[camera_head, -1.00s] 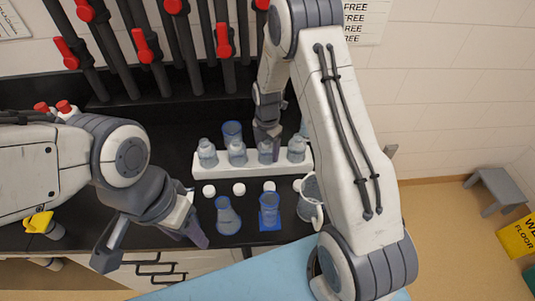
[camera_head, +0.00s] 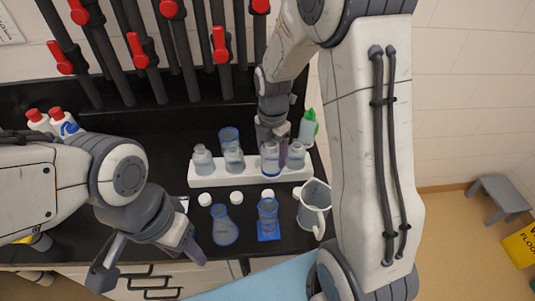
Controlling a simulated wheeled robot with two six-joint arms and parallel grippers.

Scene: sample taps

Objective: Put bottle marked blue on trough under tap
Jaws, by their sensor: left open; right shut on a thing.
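My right gripper (camera_head: 271,141) is shut on a clear bottle with a blue base (camera_head: 270,160). The bottle is upright at the white rack (camera_head: 240,174), its blue base showing in front of the rack, so it looks raised out of its place. Other clear bottles stand in the rack, at the left (camera_head: 203,160), beside it (camera_head: 234,160) and at the right (camera_head: 296,154). Taps with red handles (camera_head: 138,50) sit on dark pipes at the back, above a black trough (camera_head: 150,117). My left gripper (camera_head: 146,257) is open and empty at the counter's front edge.
In front of the rack are white caps (camera_head: 236,198), a blue-rimmed flask (camera_head: 225,227), a glass on a blue mat (camera_head: 268,216) and a clear jug (camera_head: 314,208). A green-topped bottle (camera_head: 309,128) stands behind right. Red-capped white bottles (camera_head: 65,124) stand at left.

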